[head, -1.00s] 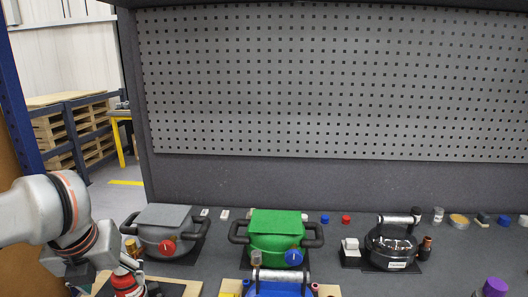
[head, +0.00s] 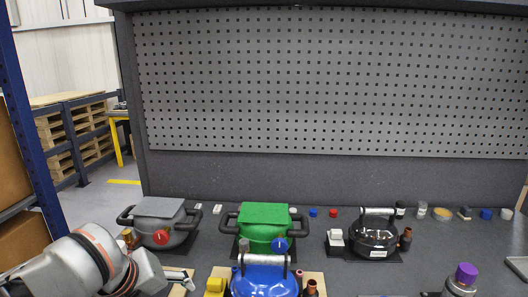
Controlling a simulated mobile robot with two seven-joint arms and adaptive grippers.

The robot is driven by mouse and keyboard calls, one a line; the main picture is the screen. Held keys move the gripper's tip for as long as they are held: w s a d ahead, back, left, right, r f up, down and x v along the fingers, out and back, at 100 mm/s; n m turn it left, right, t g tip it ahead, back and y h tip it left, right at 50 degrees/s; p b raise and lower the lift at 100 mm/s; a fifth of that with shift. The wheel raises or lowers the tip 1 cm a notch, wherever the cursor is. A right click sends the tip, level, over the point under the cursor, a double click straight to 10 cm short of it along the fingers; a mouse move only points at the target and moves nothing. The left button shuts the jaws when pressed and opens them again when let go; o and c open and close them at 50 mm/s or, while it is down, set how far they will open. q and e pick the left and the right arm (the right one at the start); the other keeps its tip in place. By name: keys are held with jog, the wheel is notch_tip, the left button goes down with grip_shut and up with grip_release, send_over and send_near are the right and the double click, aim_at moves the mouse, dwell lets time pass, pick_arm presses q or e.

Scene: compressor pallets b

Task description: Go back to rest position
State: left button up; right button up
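My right gripper is not visible. A grey compressor (head: 160,218) with a red cap stands at the left of the bench, just behind my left arm. A green compressor (head: 264,228) with a blue cap stands to its right. A blue compressor (head: 264,277) stands in front of the green one. A black compressor (head: 373,235) stands further right on a dark plate.
Small caps and jars, such as a red cap (head: 333,212) and a blue cap (head: 312,212), line the back of the bench below the pegboard (head: 330,90). A purple-topped object (head: 466,275) is at the lower right. The bench (head: 430,245) is clear between it and the black compressor.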

pick_arm(q)
jog(key=d+f+n+t+h, duration=0.2)
jog(key=d+f+n+t, duration=0.15)
jog(key=f+n, duration=0.6)
jog(key=s+a+f+n+g+y, duration=0.1)
jog(key=s+a+f+n+y, duration=0.45)
jog(key=a, duration=0.45)
jog(key=s+a+f+n+g+y, duration=0.1)
jog(key=s+a+f+n+y, duration=0.25)
jog(key=s+a+n, duration=0.5)
jog(key=d+f+n+t+h, duration=0.2)
jog(key=d+f+h, duration=0.5)
jog(key=d+f, duration=0.6)
jog(key=shift+w+f+t+h, duration=0.25)
jog(key=shift+f+t, duration=0.3)
jog(key=shift+f, duration=1.25)
